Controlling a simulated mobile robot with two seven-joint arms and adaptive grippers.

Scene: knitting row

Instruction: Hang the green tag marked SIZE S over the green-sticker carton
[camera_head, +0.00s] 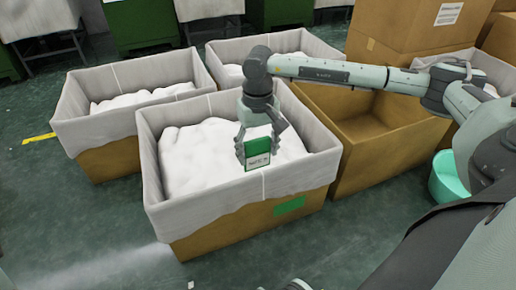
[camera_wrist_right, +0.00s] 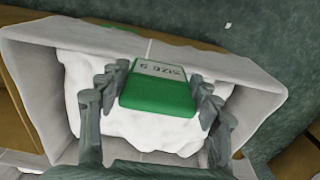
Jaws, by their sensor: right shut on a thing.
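The green tag (camera_head: 257,152) has a white label and is held in my right gripper (camera_head: 257,146). In the right wrist view the tag (camera_wrist_right: 158,95) reads "SIZE S" and sits between the two fingers of the right gripper (camera_wrist_right: 155,100). The green-sticker carton (camera_head: 235,222) is lined with a pale liner and filled with white material; its green sticker (camera_head: 290,206) is on the front face. The tag is over the carton's opening, near the front rim. Whether it touches the liner or the white material I cannot tell.
A lined carton (camera_head: 108,160) with white material stands at the left, another (camera_head: 225,50) behind. An open brown carton (camera_head: 385,150) adjoins at the right, with a teal bin (camera_head: 447,178) beyond it. Tall closed cartons (camera_head: 400,30) stand behind. The floor in front is mostly clear.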

